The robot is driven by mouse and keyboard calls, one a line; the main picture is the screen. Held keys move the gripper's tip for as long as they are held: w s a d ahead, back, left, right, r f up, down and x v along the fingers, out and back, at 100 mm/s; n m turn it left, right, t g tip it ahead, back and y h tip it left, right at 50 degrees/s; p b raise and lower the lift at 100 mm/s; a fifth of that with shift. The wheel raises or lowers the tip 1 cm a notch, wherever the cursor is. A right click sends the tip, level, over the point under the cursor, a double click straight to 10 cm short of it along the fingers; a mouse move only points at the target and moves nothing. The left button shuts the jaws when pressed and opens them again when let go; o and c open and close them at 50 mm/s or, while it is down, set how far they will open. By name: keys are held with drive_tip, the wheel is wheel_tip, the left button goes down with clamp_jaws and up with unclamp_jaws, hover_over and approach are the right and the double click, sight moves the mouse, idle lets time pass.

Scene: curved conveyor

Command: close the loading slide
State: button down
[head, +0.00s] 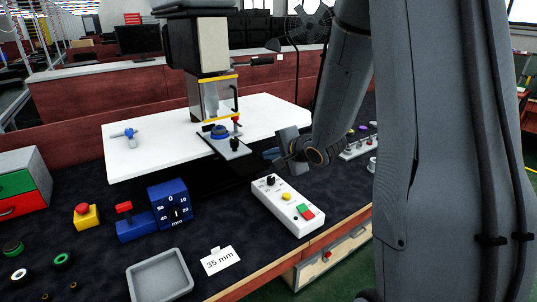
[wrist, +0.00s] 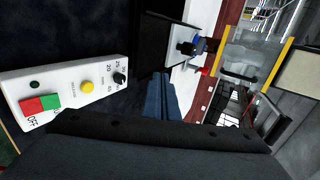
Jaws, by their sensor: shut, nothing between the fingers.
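The loading slide (head: 236,152) is a grey plate under the press head, sticking out over the front edge of the white board. A blue round part sits on it, and a black knob (head: 234,144) stands near its front end. In the wrist view the knob (wrist: 186,47) and blue part show near top centre, turned sideways. My gripper (head: 272,157) is shut and empty, just right of and slightly below the slide's front end, apart from the knob as far as I can tell. Its blue-grey fingers (wrist: 160,95) show in the wrist view.
A white control box (head: 287,205) with a yellow button and red-green switch lies in front of my gripper. A blue timer (head: 170,206), a grey tray (head: 160,276) and a "35 mm" card (head: 221,260) lie on the dark mat. A blue valve (head: 125,137) lies on the white board (head: 160,155).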

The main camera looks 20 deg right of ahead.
drive_tip(key=p, duration=0.2)
approach(242, 146)
drive_tip(key=s+f, duration=0.2)
drive_tip(key=f, duration=0.1)
drive_tip(key=shift+w+a+f, duration=0.1)
drive_tip(key=shift+w, duration=0.7)
drive_tip(key=w, duration=0.2)
drive_tip(key=w+a+p, duration=0.1)
drive_tip(key=w, duration=0.2)
drive_tip(key=shift+w+a, duration=0.15)
drive_tip(key=shift+w, duration=0.05)
drive_tip(key=s, duration=0.1)
drive_tip(key=s+p, duration=0.1)
drive_tip(key=s, duration=0.1)
drive_tip(key=s+d+p, duration=0.1)
drive_tip(key=shift+s+r, duration=0.3)
drive_tip(key=b+v, duration=0.2)
drive_tip(key=v, duration=0.7)
drive_tip(key=shift+s, duration=0.2)
